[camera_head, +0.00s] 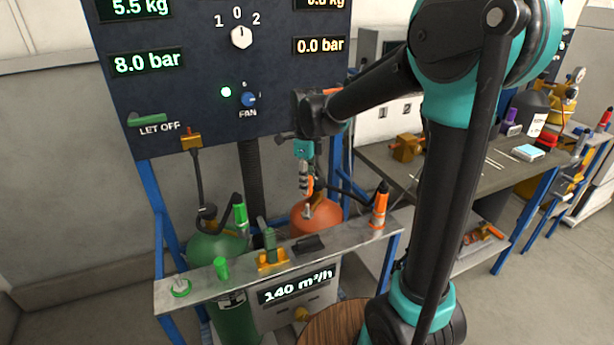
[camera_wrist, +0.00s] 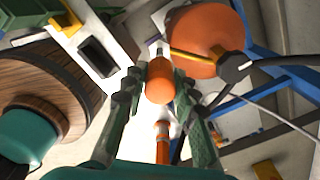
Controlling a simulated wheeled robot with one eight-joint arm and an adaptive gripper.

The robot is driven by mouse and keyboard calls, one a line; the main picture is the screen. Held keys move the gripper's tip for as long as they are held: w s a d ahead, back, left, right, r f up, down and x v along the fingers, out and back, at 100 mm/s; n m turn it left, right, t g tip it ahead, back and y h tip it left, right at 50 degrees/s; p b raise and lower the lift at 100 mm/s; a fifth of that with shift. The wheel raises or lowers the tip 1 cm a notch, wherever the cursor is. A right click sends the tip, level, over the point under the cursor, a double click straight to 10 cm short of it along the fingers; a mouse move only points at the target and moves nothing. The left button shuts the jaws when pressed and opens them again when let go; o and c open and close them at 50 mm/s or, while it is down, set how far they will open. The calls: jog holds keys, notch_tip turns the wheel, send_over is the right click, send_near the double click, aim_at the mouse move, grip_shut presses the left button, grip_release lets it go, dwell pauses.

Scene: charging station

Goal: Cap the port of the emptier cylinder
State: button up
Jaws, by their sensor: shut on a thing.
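My gripper (camera_head: 306,184) points down above the rail, in front of the orange cylinder (camera_head: 325,221). In the wrist view my gripper (camera_wrist: 160,88) is shut on an orange cap (camera_wrist: 160,76), held between its green fingers. The orange cylinder (camera_wrist: 205,42) is beyond the cap, up and right, with a yellow bar across it. Its port is not clear behind my gripper. The green cylinder (camera_head: 215,250) stands at left. The left readouts show 5.5 kg and 8.0 bar (camera_head: 147,62). The right ones show 0.0 bar (camera_head: 320,46) and a partly cut-off kg value beginning with 0.
The metal rail (camera_head: 340,250) carries a green cap (camera_head: 221,268), a green connector (camera_head: 240,216), a yellow holder (camera_head: 271,262) and an orange connector (camera_head: 379,208) with a black hose. A round wooden top (camera_head: 332,326) stands in front. A cluttered workbench (camera_head: 455,185) is at right.

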jog(key=shift+f, duration=1.35)
jog(key=shift+f, duration=2.65)
jog(key=o, duration=1)
jog(key=shift+r, duration=0.1)
notch_tip(320, 180, up, 12)
jog(key=shift+f, duration=0.1)
dwell(0.4)
